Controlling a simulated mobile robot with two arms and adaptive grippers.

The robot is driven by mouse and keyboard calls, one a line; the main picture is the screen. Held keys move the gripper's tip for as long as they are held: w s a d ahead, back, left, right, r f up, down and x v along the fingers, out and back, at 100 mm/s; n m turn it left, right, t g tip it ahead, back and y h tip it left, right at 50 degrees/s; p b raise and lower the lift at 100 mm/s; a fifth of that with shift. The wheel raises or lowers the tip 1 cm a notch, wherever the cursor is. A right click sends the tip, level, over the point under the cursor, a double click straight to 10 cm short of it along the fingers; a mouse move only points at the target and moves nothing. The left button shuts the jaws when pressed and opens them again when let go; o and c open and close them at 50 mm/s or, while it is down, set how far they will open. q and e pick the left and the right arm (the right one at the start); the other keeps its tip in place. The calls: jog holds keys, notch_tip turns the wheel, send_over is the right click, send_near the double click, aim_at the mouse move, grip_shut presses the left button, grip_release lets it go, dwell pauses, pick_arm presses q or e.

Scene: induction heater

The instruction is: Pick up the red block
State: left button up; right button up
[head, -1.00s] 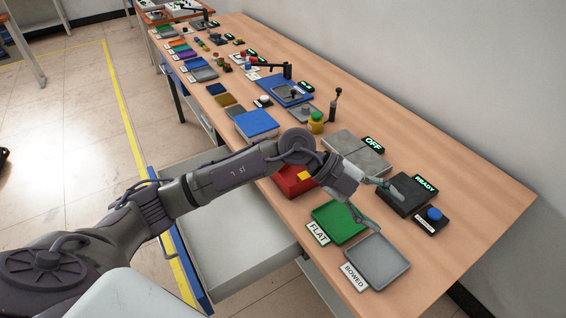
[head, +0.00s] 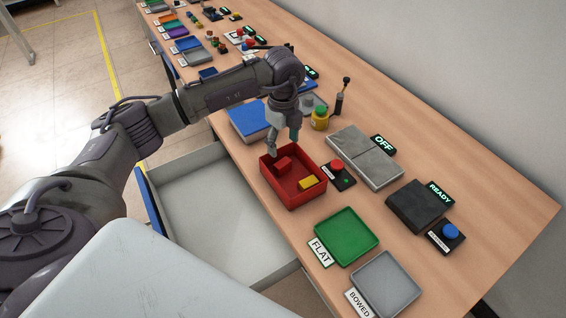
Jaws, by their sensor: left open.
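A red block (head: 285,163) lies in the red tray (head: 292,204), toward its back left part. A yellow block (head: 309,184) lies in the same tray, nearer its right corner. My left gripper (head: 283,150) points down over the back of the tray, just above and behind the red block. Its fingers are apart with nothing seen between them. I cannot tell whether a finger touches the block. My right gripper is not in view.
A small box with a red button (head: 338,170) stands right of the tray. A green FLAT tray (head: 346,238) and a grey BOWED tray (head: 386,284) lie in front. A grey plate unit (head: 364,157) is behind right. An open drawer (head: 205,205) sticks out at left.

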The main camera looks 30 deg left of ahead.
aim_at(282, 162)
pick_arm(q)
notch_tip(282, 162, down, 3)
jog(key=shift+w+a+f, duration=0.15)
jog(key=shift+f+p, duration=0.45)
jog(key=shift+f, duration=0.45)
notch_tip(282, 162, down, 4)
jog(key=shift+r+p, duration=0.15)
jog(key=shift+p, duration=0.4)
jog(key=shift+a+f, duration=0.1)
jog(key=shift+f, duration=0.4)
jog(key=c, duration=0.9)
jog(key=shift+c, duration=0.2)
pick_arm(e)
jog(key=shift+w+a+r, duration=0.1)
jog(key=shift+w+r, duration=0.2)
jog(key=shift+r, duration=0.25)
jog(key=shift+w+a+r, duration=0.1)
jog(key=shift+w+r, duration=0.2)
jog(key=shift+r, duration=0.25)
